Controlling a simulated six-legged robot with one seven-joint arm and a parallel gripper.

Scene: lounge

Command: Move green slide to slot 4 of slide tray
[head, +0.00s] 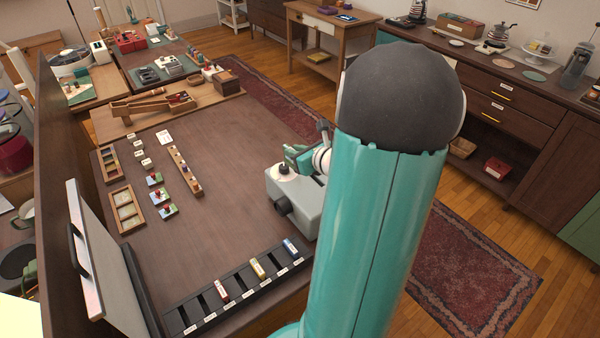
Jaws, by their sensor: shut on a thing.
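The slide tray (179,317) is a long black rack with labelled slots at the near edge of the table. A red slide (221,290), a yellow slide (257,268) and a blue slide (290,247) stand in it, with other slots empty. My teal arm covers the right part of the view. My gripper (295,156) shows only in part, small and teal, at the far side of a grey box-shaped device (300,203) and well beyond the tray. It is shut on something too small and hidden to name. I cannot make out the green slide.
A grey panel with a dark handle (95,265) stands upright at the tray's left end. Wooden compartment trays (126,209), small red-topped items (165,210) and a narrow wooden rack (185,171) lie at the left. The middle of the brown tabletop (228,200) is clear.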

